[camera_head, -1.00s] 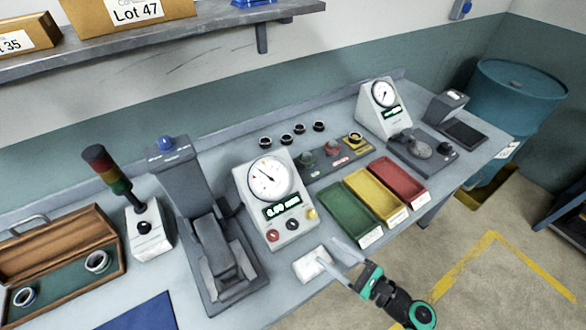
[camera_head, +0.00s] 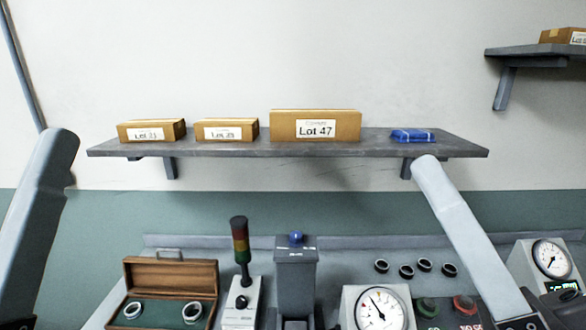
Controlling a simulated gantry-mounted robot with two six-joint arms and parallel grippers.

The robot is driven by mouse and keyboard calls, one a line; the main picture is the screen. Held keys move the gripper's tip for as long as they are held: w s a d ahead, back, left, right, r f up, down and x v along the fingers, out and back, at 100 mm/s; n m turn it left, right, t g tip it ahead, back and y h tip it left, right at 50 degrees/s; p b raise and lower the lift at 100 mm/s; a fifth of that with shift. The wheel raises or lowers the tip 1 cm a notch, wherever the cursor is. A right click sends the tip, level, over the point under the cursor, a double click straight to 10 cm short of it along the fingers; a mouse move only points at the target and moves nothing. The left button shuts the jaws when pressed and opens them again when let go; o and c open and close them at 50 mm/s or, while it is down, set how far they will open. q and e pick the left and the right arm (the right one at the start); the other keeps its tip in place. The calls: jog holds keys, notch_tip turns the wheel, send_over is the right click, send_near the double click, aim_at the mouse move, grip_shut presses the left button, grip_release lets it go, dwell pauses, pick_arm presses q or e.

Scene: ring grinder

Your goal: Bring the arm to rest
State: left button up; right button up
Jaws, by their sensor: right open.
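My right arm slants down across the right half of the head view, in front of the bench. Its dark end, at my right gripper (camera_head: 528,322), is cut by the bottom edge, beside the dial gauge at the far right. The gripper is open; its fingers cannot be made out, and I see nothing held. Of my left arm only a grey link shows at the left edge; the left gripper is out of view.
A shelf (camera_head: 230,151) with Lot boxes (camera_head: 316,125) and a blue item (camera_head: 412,136) spans the wall. Below are a wooden case (camera_head: 170,275) with two rings, a signal tower (camera_head: 240,250), a press (camera_head: 296,270), a gauge (camera_head: 380,308), several dark rings (camera_head: 407,271) and another gauge (camera_head: 551,258).

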jog(key=s+d+r+n+t+h, duration=0.1)
jog(key=s+d+r+t+h, duration=0.4)
jog(key=h, duration=0.4)
notch_tip(320, 180, up, 29)
jog(key=w+d+n+g+p, duration=0.1)
jog(key=n+p, duration=0.1)
jog(key=p, duration=2.8)
jog(key=shift+w+d+f, duration=0.15)
jog(key=shift+w+d, duration=0.1)
jog(key=shift+d, duration=0.05)
